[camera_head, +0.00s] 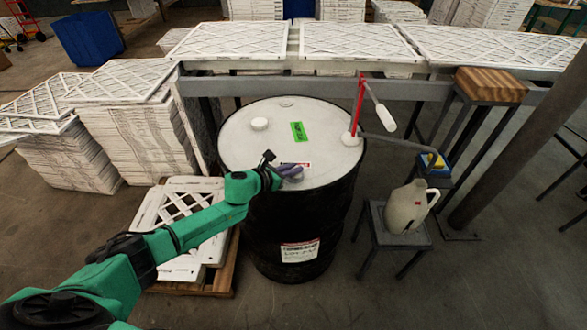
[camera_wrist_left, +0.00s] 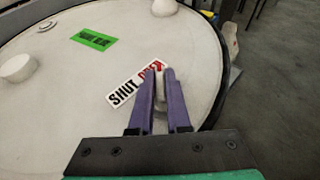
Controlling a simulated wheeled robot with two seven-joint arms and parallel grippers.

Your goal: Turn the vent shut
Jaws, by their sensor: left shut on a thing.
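A black drum (camera_head: 303,225) with a white top stands in the middle of the head view. A small label with black "SHUT" and red lettering lies on the drum top near its front edge; it shows clearly in the left wrist view (camera_wrist_left: 124,93). My left gripper (camera_head: 297,172) reaches over the front of the drum top beside this label. In the left wrist view its purple fingers (camera_wrist_left: 160,82) are closed on a small pale piece, which I take to be the vent (camera_wrist_left: 161,93). The fingers hide most of it, so its turn is hard to read. My right gripper is out of view.
A red-and-white hand pump (camera_head: 358,105) rises from the drum top's right side. A white cap (camera_head: 260,124) and green label (camera_head: 299,132) are on the top. A jug (camera_head: 408,207) stands on a stool at right. Stacked filters (camera_head: 150,140) fill the left.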

